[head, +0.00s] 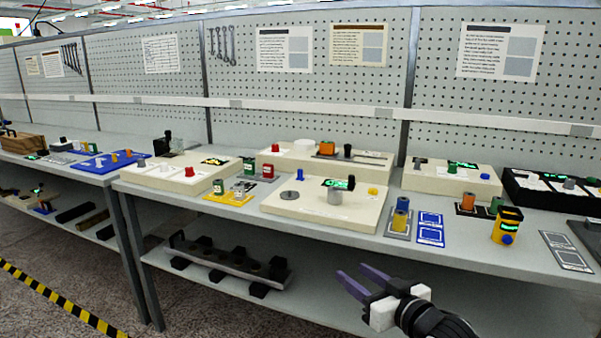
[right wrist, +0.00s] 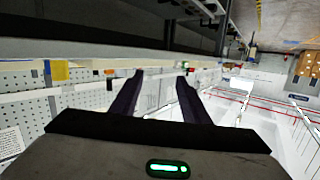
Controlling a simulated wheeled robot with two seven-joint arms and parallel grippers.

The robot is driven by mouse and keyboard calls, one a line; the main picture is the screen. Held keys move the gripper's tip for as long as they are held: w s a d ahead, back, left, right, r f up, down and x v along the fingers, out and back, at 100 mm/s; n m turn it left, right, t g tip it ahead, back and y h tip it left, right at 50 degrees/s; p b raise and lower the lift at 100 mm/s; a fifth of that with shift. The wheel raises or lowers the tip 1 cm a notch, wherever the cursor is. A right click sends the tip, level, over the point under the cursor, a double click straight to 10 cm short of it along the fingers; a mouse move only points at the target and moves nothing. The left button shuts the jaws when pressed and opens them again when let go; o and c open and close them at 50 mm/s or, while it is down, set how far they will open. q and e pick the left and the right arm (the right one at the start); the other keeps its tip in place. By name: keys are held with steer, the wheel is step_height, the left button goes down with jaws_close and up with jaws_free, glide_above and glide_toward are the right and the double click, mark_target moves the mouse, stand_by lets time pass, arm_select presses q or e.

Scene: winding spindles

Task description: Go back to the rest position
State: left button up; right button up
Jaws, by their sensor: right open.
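My right gripper (head: 366,283) is in the lower middle of the head view, in front of the workbench's front edge and below the level of its top. Its two dark purple fingers point to the upper left and stand apart. In the right wrist view the same gripper (right wrist: 158,95) shows its fingers spread with nothing between them. It touches nothing that I can see. My left gripper is in neither view.
A dark rack (head: 228,261) lies on the lower shelf. A pegboard (head: 300,95) stands behind. Floor is free at lower left.

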steer(key=s+f+m+g+h, duration=0.2)
steer(key=s+f+g+h, duration=0.1)
steer(key=s+f, duration=2.1)
steer(key=s+d+f+g+h, duration=0.1)
steer(key=s+d+f, duration=0.1)
steer(key=s, duration=0.5)
steer(key=s+d+f+g, duration=0.1)
steer(key=s+d+f, duration=0.1)
steer(key=s, duration=0.5)
steer(key=shift+f+m+h, duration=0.15)
steer(key=shift+m+h, duration=0.15)
steer(key=shift+h, duration=0.1)
